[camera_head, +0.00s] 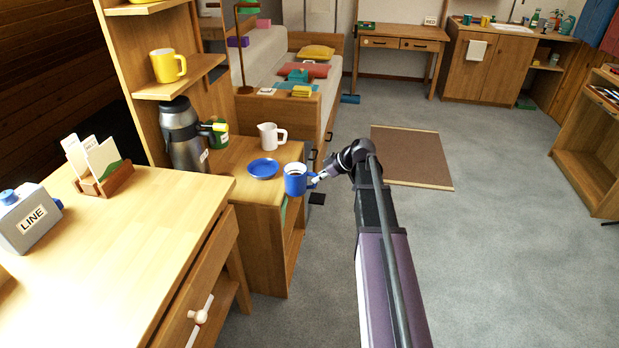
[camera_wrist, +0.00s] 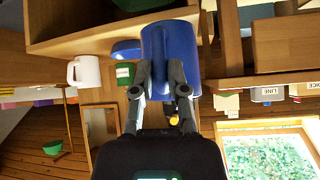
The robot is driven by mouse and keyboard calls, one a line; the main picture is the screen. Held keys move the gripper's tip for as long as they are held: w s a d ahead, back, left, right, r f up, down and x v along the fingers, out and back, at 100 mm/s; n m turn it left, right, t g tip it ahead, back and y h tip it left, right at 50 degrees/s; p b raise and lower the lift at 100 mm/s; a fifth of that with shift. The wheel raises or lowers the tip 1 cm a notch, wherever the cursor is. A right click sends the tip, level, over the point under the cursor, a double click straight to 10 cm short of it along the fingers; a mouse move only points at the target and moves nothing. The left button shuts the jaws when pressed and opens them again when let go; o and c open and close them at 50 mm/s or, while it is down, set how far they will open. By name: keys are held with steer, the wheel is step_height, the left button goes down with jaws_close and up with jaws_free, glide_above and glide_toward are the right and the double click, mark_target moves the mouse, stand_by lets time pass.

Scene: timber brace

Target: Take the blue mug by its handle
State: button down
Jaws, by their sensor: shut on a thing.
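I cannot tell whether the mug touches the cabinet top.
A blue saucer (camera_head: 263,168) lies just left of the mug on the cabinet (camera_head: 238,185). A white pitcher (camera_head: 271,136), a green container (camera_head: 218,134) and a steel jug (camera_head: 183,135) stand behind. The desk (camera_head: 130,235) is at left. Open floor lies to the right.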

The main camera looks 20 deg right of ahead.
steer(key=shift+s+d, duration=0.65)
steer(key=shift+d, duration=0.1)
